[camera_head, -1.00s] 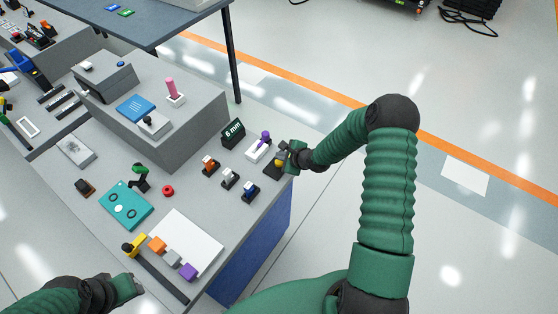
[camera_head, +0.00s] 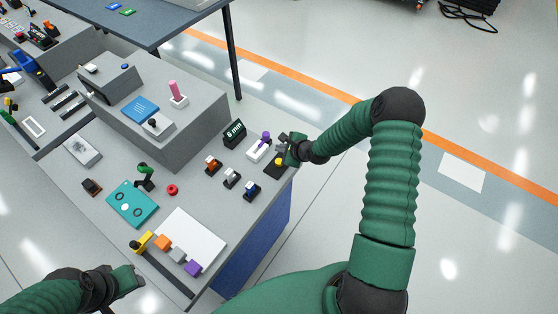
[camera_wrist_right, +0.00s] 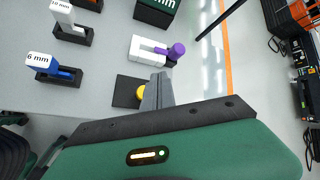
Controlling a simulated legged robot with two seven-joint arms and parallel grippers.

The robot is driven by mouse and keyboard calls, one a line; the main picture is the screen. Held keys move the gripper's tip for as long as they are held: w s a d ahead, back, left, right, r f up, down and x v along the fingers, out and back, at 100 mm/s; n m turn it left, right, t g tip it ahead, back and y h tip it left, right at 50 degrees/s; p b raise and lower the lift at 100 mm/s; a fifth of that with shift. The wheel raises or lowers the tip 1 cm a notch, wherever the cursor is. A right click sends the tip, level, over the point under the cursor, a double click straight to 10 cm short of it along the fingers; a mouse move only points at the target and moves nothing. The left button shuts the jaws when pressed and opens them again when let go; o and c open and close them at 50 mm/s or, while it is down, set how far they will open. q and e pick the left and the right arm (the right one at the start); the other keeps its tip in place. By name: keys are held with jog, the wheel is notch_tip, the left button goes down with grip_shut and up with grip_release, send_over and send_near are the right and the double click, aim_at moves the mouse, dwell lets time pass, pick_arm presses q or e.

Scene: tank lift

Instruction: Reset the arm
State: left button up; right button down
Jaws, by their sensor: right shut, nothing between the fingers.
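My right arm reaches in from the right in the head view, bent at the elbow. Its gripper (camera_head: 284,143) is over the table's right edge. The wrist view shows the same gripper (camera_wrist_right: 158,84) shut and empty, its fingertips beside a yellow button (camera_wrist_right: 142,93) on a black base. I cannot tell whether they touch it. The button (camera_head: 280,161) is partly visible in the head view. My left gripper (camera_head: 138,277) is low at the left, off the table's front edge; its fingers are too small to tell open or shut.
A grey raised box (camera_head: 185,140) stands behind. A white plate (camera_head: 192,238) lies at the table front. Floor at right is clear.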

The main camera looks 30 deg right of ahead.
dwell(0.3)
jog(key=s+a+r+n+g, duration=0.3)
jog(key=s+a+r+n, duration=0.4)
jog(key=s+n, duration=0.4)
jog(key=s+a+r+n+g, duration=0.3)
jog(key=s+a+r+n, duration=0.4)
jog(key=n, duration=0.8)
jog(key=s+a, duration=0.3)
jog(key=s, duration=0.2)
jog(key=shift+r+g+h, duration=0.3)
jog(key=shift+d+f, duration=0.1)
jog(key=shift+d, duration=0.2)
